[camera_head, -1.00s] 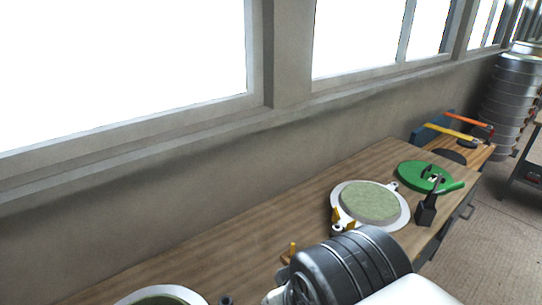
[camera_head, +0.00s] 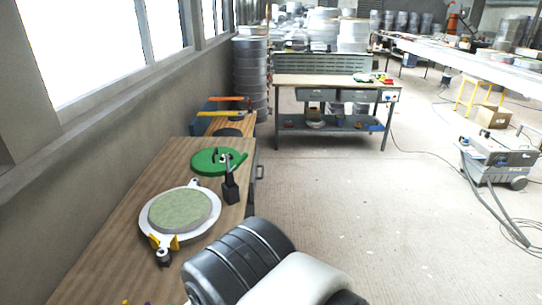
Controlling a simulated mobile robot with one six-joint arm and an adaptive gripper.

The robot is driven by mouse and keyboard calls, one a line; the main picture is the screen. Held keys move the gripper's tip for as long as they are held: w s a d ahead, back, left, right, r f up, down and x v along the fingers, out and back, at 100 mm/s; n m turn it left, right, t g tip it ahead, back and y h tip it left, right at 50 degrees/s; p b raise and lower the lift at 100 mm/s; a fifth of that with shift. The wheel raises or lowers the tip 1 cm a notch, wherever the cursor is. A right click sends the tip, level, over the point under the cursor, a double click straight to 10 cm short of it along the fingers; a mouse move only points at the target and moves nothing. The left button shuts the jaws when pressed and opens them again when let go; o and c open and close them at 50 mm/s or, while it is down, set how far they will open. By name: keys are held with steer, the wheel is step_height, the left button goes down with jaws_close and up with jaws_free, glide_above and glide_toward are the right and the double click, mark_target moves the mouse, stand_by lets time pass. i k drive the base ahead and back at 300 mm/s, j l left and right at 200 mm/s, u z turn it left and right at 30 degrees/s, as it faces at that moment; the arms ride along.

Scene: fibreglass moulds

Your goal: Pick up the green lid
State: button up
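The green lid (camera_head: 206,163) is a flat round disc lying near the far end of the wooden workbench (camera_head: 158,178). A green handle-like part juts from its right side, and a small dark and light piece sits on it. My arm rises at the bottom middle of the view, well short of the lid. Its gripper end is not clearly visible, so I cannot see its fingers.
A round mould (camera_head: 180,212) with a pale green top and white rim lies nearer on the bench. A black block-shaped tool (camera_head: 230,189) stands beside the lid. Orange and yellow handled tools (camera_head: 220,113) lie beyond. Open floor (camera_head: 340,190) is to the right.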

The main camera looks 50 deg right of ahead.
mark_target(207, 161)
steer(key=z, duration=1)
steer(key=i+l+u, duration=0.1)
steer(key=u, duration=0.65)
steer(key=i+l+u, duration=0.3)
steer(key=l, duration=0.3)
steer(key=i+l+u, duration=0.1)
steer(key=i+l, duration=0.15)
steer(key=i+l+u, duration=0.15)
steer(key=l, duration=0.25)
steer(key=i+l+u, duration=0.15)
steer(key=l, duration=0.15)
steer(key=i+l+u, duration=0.15)
steer(key=l, duration=0.25)
steer(key=l+u, duration=0.15)
steer(key=l, duration=0.2)
steer(key=i+l, duration=0.1)
steer(key=l, duration=0.35)
steer(key=i+l, duration=0.15)
steer(key=l, duration=0.25)
steer(key=i+l, duration=0.1)
steer(key=l, duration=0.35)
steer(key=i+l, duration=0.1)
steer(key=l, duration=0.3)
steer(key=i+l, duration=0.1)
steer(key=l, duration=0.35)
steer(key=i+l, duration=0.15)
steer(key=l, duration=0.3)
